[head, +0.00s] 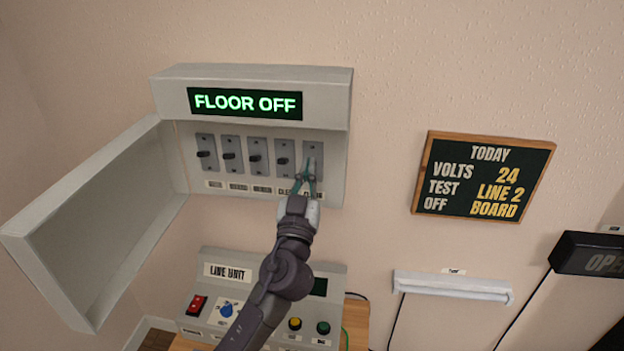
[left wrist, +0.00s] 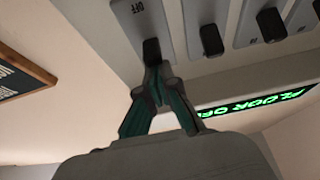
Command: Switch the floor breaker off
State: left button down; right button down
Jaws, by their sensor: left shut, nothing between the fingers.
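The breaker box (head: 340,168) hangs on the wall with its door (head: 75,230) swung open to the left. Its green display (head: 245,103) reads "FLOOR OFF". Several breaker switches stand in a row; the rightmost breaker (head: 315,150) is partly hidden by my left gripper (head: 308,172). The gripper is shut and empty, its fingertips at that breaker. In the left wrist view, the closed fingertips (left wrist: 155,72) meet or nearly meet the black lever (left wrist: 151,48) on a plate marked "OFF". The small labels under the switches are too small to read surely.
A line unit (head: 225,272) with a red switch, blue knob and buttons stands below, partly behind my arm. A chalkboard sign (head: 483,176), a lamp bar (head: 453,287) and a dark sign (head: 590,255) are to the right. The wall between box and chalkboard is clear.

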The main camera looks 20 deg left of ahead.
pick_arm(q)
jog(key=shift+f+t+b, duration=0.3)
jog(key=shift+f+b, duration=0.1)
jog(key=shift+b, duration=0.6)
jog(key=shift+r+p, duration=0.35)
jog(key=shift+p, duration=0.15)
jog(key=v, duration=1.2)
pick_arm(e)
jog(key=shift+w+d+f, duration=0.1)
jog(key=shift+w+f, duration=0.2)
jog(key=shift+w, duration=0.3)
jog(key=shift+w+d+f, duration=0.1)
jog(key=shift+w+f, duration=0.2)
jog(key=shift+w, duration=0.3)
pick_arm(q)
jog(key=shift+d, duration=0.15)
